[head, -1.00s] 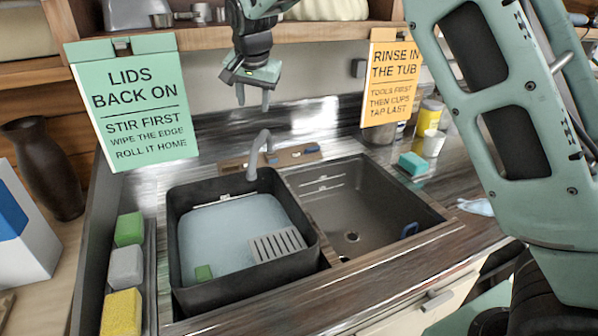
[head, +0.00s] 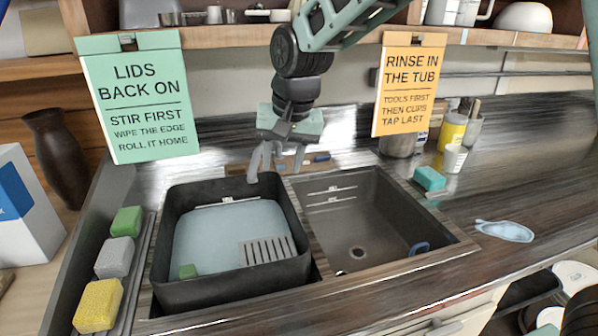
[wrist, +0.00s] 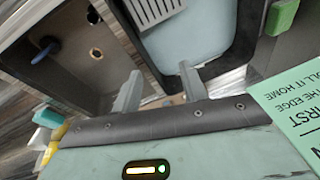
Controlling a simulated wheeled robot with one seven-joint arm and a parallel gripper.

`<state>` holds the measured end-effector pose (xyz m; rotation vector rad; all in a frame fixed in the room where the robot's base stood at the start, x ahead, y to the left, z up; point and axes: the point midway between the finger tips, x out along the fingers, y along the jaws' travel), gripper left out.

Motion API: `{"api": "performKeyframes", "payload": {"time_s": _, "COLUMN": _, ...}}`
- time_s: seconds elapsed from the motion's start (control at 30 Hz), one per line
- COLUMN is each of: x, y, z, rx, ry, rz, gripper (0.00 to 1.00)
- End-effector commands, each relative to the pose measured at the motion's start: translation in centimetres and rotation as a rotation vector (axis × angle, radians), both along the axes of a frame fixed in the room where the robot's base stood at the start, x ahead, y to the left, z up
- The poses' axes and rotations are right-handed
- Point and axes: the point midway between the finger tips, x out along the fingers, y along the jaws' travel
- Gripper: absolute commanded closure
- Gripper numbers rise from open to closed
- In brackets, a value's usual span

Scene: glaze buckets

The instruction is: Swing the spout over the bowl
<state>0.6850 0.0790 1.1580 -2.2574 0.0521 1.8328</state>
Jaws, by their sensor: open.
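The grey curved spout (head: 253,172) rises behind the sink, with its end at the back rim of the black tub (head: 235,287), which fills the left side. The empty dark sink bowl (head: 385,225) lies to the right of the tub. My gripper (head: 282,165) is open, pointing down at the tap behind the tub and partly covering it. In the wrist view the two fingers of my gripper (wrist: 160,88) are apart. The spout cannot be made out clearly there, and whether a finger touches it I cannot tell. The wrist view also shows the bowl (wrist: 70,75).
A green sign (head: 140,105) and an orange sign (head: 408,90) hang from the shelf (head: 215,37) on either side of my arm. Green, grey and yellow sponges (head: 97,305) line the left. A teal sponge (head: 428,179) and a cup (head: 455,158) stand right of the bowl.

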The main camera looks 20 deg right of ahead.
Motion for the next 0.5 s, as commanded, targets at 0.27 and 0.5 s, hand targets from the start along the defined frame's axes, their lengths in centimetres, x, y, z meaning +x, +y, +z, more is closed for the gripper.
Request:
{"api": "performKeyframes", "payload": {"time_s": 0.27, "x": -1.9, "y": 0.5, "z": -0.8, "rx": 0.0, "ry": 0.013, "rz": 0.053, "gripper": 0.57}}
{"api": "performKeyframes", "payload": {"time_s": 0.5, "x": -2.0, "y": 0.5, "z": -0.8, "rx": -0.001, "ry": 0.015, "rz": 0.056, "gripper": 0.57}}
